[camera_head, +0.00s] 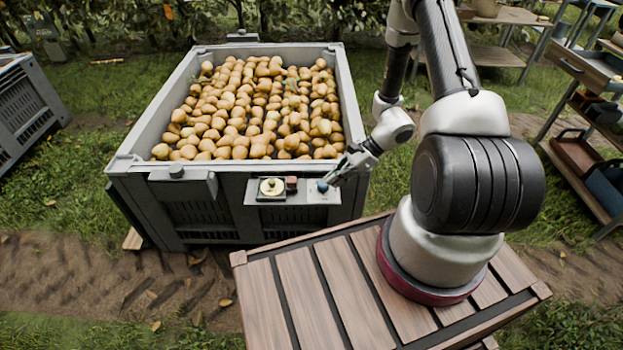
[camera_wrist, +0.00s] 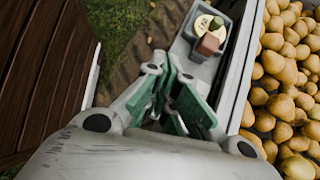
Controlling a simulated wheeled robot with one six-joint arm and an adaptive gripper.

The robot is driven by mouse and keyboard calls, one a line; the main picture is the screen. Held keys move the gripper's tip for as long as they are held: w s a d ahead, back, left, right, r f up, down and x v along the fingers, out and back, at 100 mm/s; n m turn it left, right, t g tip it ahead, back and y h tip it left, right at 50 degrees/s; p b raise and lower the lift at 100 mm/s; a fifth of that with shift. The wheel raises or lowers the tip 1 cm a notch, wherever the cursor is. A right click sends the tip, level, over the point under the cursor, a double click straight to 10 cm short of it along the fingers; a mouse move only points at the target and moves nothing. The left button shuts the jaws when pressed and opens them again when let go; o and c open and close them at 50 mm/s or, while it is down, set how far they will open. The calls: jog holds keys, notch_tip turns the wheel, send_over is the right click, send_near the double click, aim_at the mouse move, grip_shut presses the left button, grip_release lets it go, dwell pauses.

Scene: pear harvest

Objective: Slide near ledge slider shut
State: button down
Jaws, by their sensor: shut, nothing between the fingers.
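The near ledge (camera_head: 292,191) is a light grey panel on the front wall of the pear crate (camera_head: 130,163). It carries a round cream dial (camera_head: 271,187), a small reddish-brown block (camera_head: 291,183) and a dark blue knob (camera_head: 322,186) at its right end. I cannot tell for sure which part is the slider. My gripper (camera_head: 331,181) is shut and empty, its tips close to the blue knob; touching or apart is unclear. In the wrist view my gripper (camera_wrist: 170,76) has green-padded fingers that hide the knob, with the block (camera_wrist: 208,44) and dial (camera_wrist: 207,25) beyond.
The crate is full of pears (camera_head: 255,110). A slatted wooden deck (camera_head: 305,285) lies under my arm's base. Another grey crate (camera_head: 28,105) stands at the left. Shelving with trays (camera_head: 590,150) stands at the right. Grass and a dirt track surround the crate.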

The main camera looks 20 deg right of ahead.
jog(key=w+m, duration=0.1)
jog(key=w, duration=0.1)
jog(key=w+t, duration=0.1)
jog(key=w, duration=0.1)
jog(key=w+m+t, duration=0.1)
jog(key=shift+w+d+m+h, duration=0.3)
jog(key=shift+w, duration=0.1)
send_over(308, 191)
notch_tip(308, 191, down, 7)
jog(key=shift+d+f, duration=0.1)
